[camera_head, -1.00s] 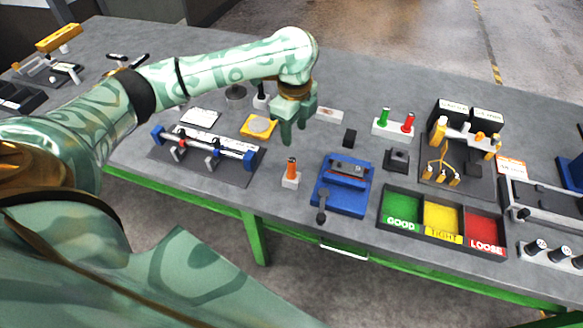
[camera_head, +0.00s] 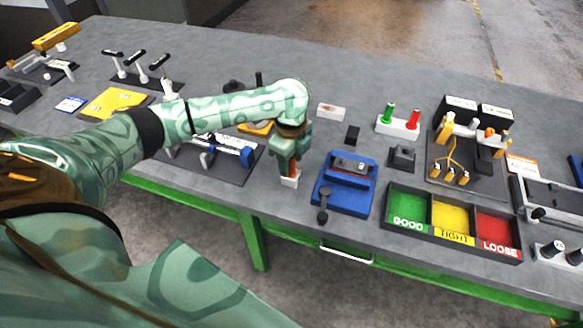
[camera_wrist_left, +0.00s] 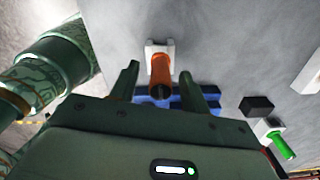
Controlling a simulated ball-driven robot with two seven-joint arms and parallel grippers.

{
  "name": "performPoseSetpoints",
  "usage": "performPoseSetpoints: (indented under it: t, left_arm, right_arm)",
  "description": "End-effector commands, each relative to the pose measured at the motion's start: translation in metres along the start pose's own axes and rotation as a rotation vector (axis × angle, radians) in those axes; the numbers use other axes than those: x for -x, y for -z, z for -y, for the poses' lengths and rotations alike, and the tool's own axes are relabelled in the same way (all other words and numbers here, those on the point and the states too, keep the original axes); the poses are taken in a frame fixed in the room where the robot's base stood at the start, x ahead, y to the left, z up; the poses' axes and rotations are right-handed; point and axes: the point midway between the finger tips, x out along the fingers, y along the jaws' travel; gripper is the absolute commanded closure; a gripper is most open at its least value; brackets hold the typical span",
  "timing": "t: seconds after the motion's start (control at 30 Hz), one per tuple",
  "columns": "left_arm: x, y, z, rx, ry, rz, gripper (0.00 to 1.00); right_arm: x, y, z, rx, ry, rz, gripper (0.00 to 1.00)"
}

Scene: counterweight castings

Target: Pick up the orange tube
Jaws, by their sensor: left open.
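The orange tube (camera_head: 292,167) stands upright in a small white holder (camera_head: 290,180) near the front of the bench, left of the blue fixture. In the head view my left gripper (camera_head: 286,168) is down at the tube and partly hides it. In the left wrist view the orange tube (camera_wrist_left: 160,74) shows between the two open fingers of my left gripper (camera_wrist_left: 160,82), with a gap on each side. Its white holder (camera_wrist_left: 160,47) shows beyond it. My right gripper is not in view.
A blue fixture (camera_head: 345,198) with a dark lever stands close to the right of the tube. A rack with blue-ended rods (camera_head: 215,165) is close on the left. Sorting bins (camera_head: 408,226) and a stand with green and red tubes (camera_head: 398,125) are farther right.

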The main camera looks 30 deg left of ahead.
Motion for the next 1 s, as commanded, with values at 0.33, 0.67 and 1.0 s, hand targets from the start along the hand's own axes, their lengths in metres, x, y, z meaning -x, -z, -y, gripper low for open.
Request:
performPoseSetpoints:
  t: [0.33, 0.67, 1.0]
  left_arm:
    - [-0.015, 0.000, 0.000, 0.000, 0.002, 0.001, 0.62]
    - [-0.015, 0.000, 0.000, 0.000, 0.002, 0.001, 0.97]
    - [0.006, 0.000, 0.001, -0.001, 0.003, 0.000, 0.97]
  right_arm:
    - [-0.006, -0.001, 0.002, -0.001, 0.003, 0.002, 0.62]
    - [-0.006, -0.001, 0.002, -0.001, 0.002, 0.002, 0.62]
    - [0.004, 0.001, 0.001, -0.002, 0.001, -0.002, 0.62]
